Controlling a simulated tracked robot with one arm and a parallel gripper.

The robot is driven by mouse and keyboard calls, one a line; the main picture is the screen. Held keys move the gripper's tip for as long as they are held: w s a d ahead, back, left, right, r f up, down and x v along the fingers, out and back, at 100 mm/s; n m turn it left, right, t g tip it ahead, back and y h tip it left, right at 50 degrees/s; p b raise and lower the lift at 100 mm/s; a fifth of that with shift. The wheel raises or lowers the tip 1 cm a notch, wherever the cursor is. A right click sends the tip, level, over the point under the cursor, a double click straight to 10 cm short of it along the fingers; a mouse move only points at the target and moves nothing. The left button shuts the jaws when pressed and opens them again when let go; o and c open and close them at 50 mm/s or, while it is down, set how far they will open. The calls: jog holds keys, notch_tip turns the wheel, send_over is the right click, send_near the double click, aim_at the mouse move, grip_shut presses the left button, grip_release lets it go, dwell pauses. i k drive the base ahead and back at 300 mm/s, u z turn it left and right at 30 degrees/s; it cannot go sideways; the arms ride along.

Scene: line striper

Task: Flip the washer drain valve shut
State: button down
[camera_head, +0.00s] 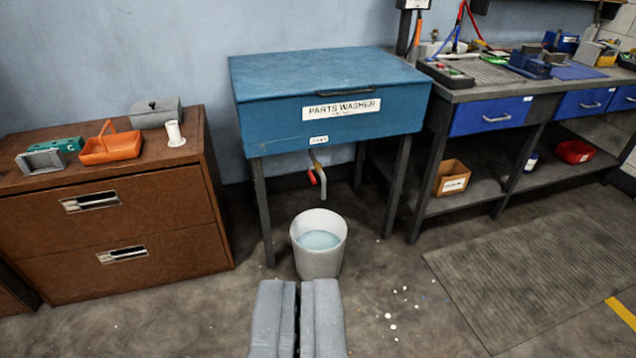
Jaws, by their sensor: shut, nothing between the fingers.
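The blue parts washer (275,131) stands on dark legs against the wall, its lid down. Under its front edge hangs a metal drain pipe (322,184) with a red valve handle (312,177) on its left side. The handle looks small here and points downward, roughly along the pipe. A grey bucket (320,262) with pale blue liquid in it stands on the floor below the spout. I cannot tell whether liquid is flowing. My gripper (298,286) is shut and empty at the bottom centre, in front of the bucket and well apart from the valve.
A brown cabinet (110,225) with an orange caddy (111,145) on top stands left. A workbench (480,92) with blue drawers stands right, a cardboard box (452,178) on its shelf. A grey mat (540,275) lies right; small white bits dot the floor.

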aim_at(310, 173)
jog(key=z, duration=0.6)
jog(key=i, duration=2.35)
jog(key=u, duration=0.6)
